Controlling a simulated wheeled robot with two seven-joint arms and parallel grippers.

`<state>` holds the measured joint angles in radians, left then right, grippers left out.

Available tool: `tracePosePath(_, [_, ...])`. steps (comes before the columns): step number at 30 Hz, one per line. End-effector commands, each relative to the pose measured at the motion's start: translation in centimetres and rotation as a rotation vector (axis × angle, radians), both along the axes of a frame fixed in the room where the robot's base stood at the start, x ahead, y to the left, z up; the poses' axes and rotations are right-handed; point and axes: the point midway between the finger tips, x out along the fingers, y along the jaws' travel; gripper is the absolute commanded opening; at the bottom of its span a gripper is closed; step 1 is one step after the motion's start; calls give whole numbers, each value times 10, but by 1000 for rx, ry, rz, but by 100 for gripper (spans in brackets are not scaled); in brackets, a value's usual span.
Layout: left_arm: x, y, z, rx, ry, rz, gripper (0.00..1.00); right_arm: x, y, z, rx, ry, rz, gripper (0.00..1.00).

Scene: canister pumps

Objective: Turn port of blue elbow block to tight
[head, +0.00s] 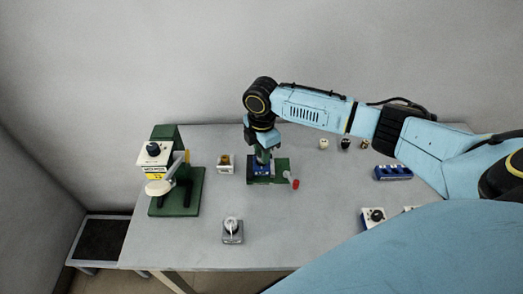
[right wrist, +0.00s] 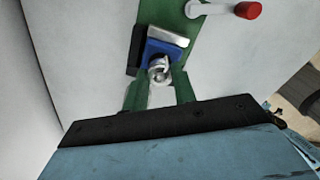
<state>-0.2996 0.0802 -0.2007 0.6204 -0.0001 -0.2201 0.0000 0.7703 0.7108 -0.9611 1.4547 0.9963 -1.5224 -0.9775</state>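The blue elbow block (right wrist: 162,50) sits on a green fixture, between a dark pad and a light metal bar, in the right wrist view. In the head view the blue block (head: 261,168) shows partly under my right gripper (head: 263,156). A round metal port (right wrist: 158,70) stands on the block's near side. The green fingers of my right gripper (right wrist: 158,80) point down at it, one on each side of the port. Whether they touch it cannot be told. My left gripper is out of view.
The fixture's lever with a red tip (right wrist: 247,10) lies beside the block. A grey block with a knob (head: 232,232) stands in front. A blue rack (head: 393,172) is at right.

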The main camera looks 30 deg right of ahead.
Motion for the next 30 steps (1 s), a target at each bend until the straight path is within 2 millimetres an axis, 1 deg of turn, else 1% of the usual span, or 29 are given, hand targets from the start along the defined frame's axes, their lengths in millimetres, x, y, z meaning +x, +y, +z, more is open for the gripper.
tracePosePath(1, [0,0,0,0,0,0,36,0,0,0,0,0,0,20])
tracePosePath(3, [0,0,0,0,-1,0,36,0,0,0,0,1,0,11])
tracePosePath(5, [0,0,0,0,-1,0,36,0,0,0,0,0,0,4])
tracePosePath(10, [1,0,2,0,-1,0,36,0,0,1,0,1,-9,3])
tracePosePath(14, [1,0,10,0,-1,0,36,0,0,2,0,2,-39,3])
tracePosePath(20, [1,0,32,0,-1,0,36,0,1,5,1,4,-148,3])
tracePosePath(30, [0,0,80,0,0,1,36,-1,1,5,1,5,-454,3])
